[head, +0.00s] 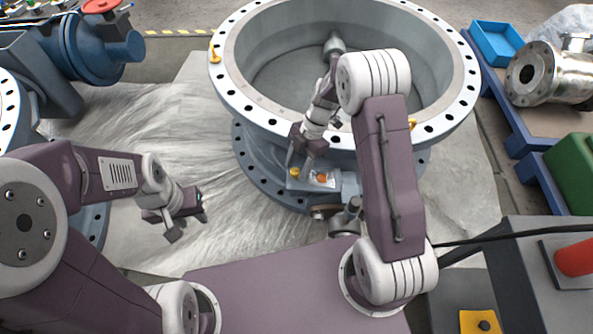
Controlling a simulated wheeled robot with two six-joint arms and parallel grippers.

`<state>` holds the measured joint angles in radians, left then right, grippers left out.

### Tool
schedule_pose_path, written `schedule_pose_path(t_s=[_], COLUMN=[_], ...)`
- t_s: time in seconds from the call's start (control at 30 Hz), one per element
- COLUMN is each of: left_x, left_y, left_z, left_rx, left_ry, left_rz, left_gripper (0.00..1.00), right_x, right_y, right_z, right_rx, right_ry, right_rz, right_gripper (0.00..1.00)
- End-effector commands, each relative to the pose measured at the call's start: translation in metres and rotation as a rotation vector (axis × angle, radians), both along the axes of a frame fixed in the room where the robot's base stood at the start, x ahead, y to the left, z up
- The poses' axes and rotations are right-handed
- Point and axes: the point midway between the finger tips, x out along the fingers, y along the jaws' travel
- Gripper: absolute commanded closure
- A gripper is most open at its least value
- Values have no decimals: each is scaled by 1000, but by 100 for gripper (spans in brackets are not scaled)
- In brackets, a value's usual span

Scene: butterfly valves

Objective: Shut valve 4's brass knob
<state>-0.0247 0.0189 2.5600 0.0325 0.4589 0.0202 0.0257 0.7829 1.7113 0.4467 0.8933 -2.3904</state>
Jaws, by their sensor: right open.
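A large blue-grey butterfly valve (232,88) with a bolted round flange stands in the middle. On its near side is a small block (345,184) with a yellow brass-coloured knob (295,172) at its left and an orange knob (321,178) beside it. I cannot read a valve number. My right gripper (301,163) points down just above these knobs, open, with its fingers close to the brass-coloured one. I cannot tell whether they touch it. My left gripper (186,221) hangs over the floor to the left, away from the valve; its jaw gap is unclear.
A blue valve body with a red handwheel (100,6) stands at the upper left. A steel flanged pipe piece (545,72), a blue bin (496,42) and a green box (574,172) are at the right. The pale sheet on the floor (190,125) is clear left of the valve.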

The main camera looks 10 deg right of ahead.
Motion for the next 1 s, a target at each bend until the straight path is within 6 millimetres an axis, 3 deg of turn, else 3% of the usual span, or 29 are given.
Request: schedule_pose_path(t_s=[0.33,0.5,1.0], left_x=[0,0,0], left_y=[0,0,0], left_z=[-3,-3,-10], left_rx=[0,0,0], left_ry=[0,0,0], left_rz=[0,0,0], left_gripper=[64,64,64], right_x=[-1,-1,-2], right_y=[3,2,2], right_z=[-6,-6,-7], right_rx=[0,0,0], right_ry=[-1,-1,-1], right_rz=[0,0,-125], right_gripper=[55,100,100])
